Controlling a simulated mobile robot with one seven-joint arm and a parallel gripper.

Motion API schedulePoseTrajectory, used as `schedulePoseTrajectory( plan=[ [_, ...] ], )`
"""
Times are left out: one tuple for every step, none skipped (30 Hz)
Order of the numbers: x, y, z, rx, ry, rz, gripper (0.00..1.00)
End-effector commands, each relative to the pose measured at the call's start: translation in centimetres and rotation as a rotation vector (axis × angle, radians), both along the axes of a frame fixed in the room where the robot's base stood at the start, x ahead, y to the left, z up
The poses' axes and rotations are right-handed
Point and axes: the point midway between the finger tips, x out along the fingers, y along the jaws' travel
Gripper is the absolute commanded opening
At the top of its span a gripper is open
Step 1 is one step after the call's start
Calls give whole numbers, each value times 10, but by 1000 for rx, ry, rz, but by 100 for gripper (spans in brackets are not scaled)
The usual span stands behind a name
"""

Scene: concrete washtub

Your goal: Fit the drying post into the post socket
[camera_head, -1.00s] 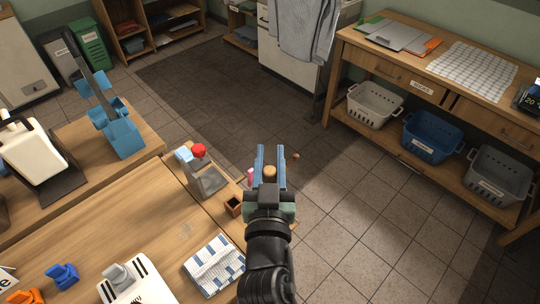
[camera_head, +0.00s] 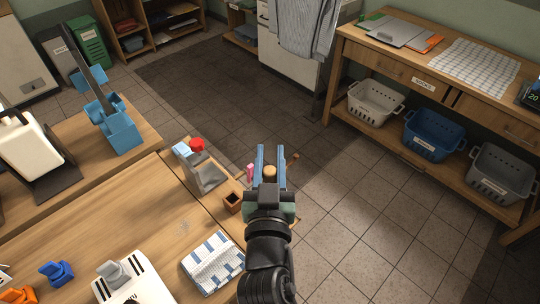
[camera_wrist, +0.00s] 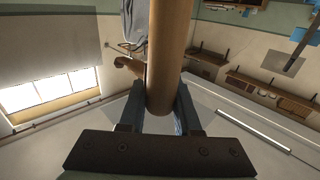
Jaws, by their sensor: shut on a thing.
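The drying post is a round wooden rod; its pale round end (camera_head: 269,171) shows between my fingers, and its long shaft (camera_wrist: 168,55) shows in the wrist view. My gripper (camera_head: 271,160) is shut on it, with a blue finger on either side. A short brown peg (camera_wrist: 130,65) shows beside the shaft in the wrist view; I cannot tell whether it joins the post. A small brown square block with a dark opening, seemingly the post socket (camera_head: 233,202), sits on the wooden bench's right edge, left of and below my fingertips. The post's lower end is hidden, and the post appears apart from the block.
A grey tub-like object (camera_head: 207,178) with a red knob (camera_head: 197,144) stands left of the socket, near a small pink item (camera_head: 250,172). A blue-striped cloth (camera_head: 213,262) lies nearer on the bench. Open tiled floor (camera_head: 350,205) lies to the right, before a shelf table (camera_head: 440,85).

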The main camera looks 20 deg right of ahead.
Motion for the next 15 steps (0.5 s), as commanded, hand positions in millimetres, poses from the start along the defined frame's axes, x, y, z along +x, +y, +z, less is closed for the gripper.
schedulePoseTrajectory(
  plan=[
    [0,0,-2,-1,-2,0,0],
    [0,0,-2,-1,-2,0,0],
    [0,0,-3,-1,-2,0,0],
    [0,0,-4,-1,-2,0,0],
    [0,0,-5,-1,-2,0,0],
    [0,0,-6,-1,-2,0,0],
    [0,0,-6,-1,-2,0,0],
    [0,0,-7,-1,-2,0,0],
    [0,0,-8,-1,-2,0,0],
    [0,0,-9,-1,-2,0,0],
    [0,0,-9,-1,-2,0,0],
    [0,0,-10,-1,-2,0,0],
    [0,0,-11,-1,-2,0,0],
    [0,0,-12,-1,-2,0,0],
    [0,0,-13,-1,-2,0,0]
  ],
)
